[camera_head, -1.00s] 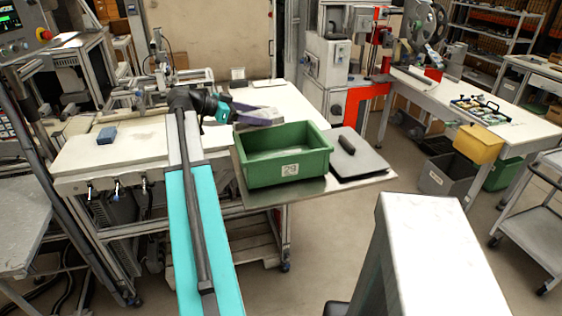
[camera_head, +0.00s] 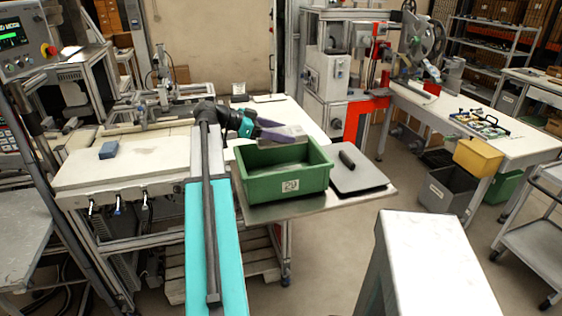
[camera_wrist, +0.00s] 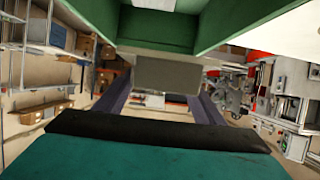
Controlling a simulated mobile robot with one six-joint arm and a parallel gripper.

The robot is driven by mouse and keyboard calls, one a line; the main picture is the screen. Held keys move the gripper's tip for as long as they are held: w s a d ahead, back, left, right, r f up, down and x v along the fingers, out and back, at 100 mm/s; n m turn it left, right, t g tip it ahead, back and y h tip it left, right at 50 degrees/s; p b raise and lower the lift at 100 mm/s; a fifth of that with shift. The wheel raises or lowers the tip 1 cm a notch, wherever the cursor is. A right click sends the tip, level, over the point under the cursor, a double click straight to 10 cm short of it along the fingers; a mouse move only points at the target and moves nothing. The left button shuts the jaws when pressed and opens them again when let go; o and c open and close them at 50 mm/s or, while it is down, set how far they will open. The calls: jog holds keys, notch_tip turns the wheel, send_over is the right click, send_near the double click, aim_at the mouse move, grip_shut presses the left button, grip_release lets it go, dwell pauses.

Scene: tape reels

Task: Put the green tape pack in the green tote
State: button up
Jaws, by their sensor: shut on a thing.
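The green tote (camera_head: 285,183) stands on the table end with its open top up and a white label on its front. My gripper (camera_head: 287,133) reaches in from the left over the tote's back part, its fingers roughly level. In the wrist view my gripper (camera_wrist: 163,92) is shut on the green tape pack (camera_wrist: 170,76), a dull grey-green block between the two purple-grey fingers. The tote's green walls (camera_wrist: 155,30) fill the top of that view. In the head view the fingers largely hide the pack.
A small blue block (camera_head: 108,150) lies on the white table top at left. A yellow bin (camera_head: 478,156) hangs on the right bench. A white-topped stand (camera_head: 425,240) is in front.

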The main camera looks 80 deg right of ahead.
jog(key=shift+f+p, duration=0.55)
jog(key=shift+f, duration=1.9)
jog(key=shift+f, duration=0.1)
jog(key=shift+f+p, duration=0.55)
jog(key=shift+f, duration=1.2)
jog(key=shift+f+b, duration=0.6)
jog(key=shift+b, duration=0.25)
jog(key=o, duration=1.2)
jog(key=shift+o, duration=0.2)
jog(key=shift+r+p, duration=0.2)
jog(key=shift+p, duration=0.1)
